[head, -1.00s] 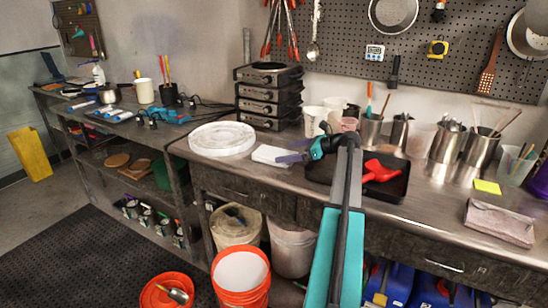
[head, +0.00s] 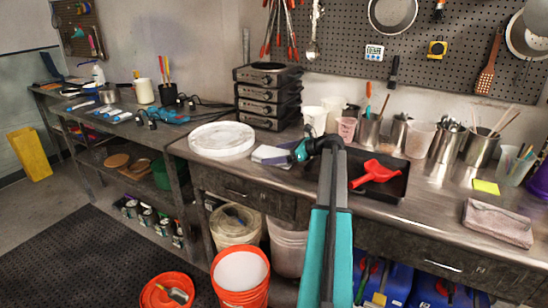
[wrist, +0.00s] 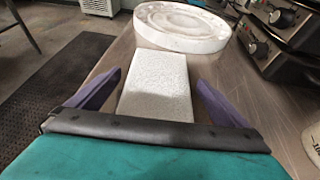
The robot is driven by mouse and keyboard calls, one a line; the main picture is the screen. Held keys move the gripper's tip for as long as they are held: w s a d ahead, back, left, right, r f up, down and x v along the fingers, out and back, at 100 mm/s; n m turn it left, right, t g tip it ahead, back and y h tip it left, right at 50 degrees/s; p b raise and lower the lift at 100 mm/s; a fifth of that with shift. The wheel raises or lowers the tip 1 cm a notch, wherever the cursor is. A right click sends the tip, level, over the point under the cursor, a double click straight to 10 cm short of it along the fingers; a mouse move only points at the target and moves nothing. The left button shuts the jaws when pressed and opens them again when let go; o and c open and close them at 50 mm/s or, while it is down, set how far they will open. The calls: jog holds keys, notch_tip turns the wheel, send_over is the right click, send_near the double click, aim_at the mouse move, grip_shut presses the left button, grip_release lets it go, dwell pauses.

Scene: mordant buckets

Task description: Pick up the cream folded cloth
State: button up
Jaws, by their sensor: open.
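The cream folded cloth (head: 266,153) lies flat on the metal worktop, just right of a round white lid-like disc (head: 222,139). In the wrist view the cloth (wrist: 158,80) is a pale, speckled rectangular slab. My gripper (head: 286,155) is over the worktop at the cloth's right end. It is open, and in the wrist view its two purple fingers (wrist: 158,92) stand on either side of the cloth, with gaps showing. The cloth's near end is hidden behind the gripper body. I cannot tell the fingers' exact height over the worktop.
A black tray (head: 392,190) with a red scoop (head: 375,173) is right of my arm. Stacked dark units (head: 268,95) stand behind the cloth. White cups (head: 314,119) stand behind the gripper. A greyish-pink folded cloth (head: 498,222) lies far right. The disc sits close beyond the cream cloth.

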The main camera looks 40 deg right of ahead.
aim_at(271, 152)
jog(key=shift+x, duration=1.45)
jog(key=c, duration=1.1)
jog(key=shift+r, duration=0.2)
jog(key=shift+r, duration=0.45)
notch_tip(271, 152, up, 3)
jog(key=shift+f, duration=0.2)
jog(key=s+a, duration=0.2)
jog(key=s, duration=0.2)
jog(key=s+a, duration=0.2)
jog(key=s, duration=0.3)
jog(key=s+a+r+b, duration=0.1)
jog(key=s+a, duration=0.2)
jog(key=s, duration=0.2)
jog(key=shift+s+r, duration=0.1)
jog(key=shift+s, duration=0.15)
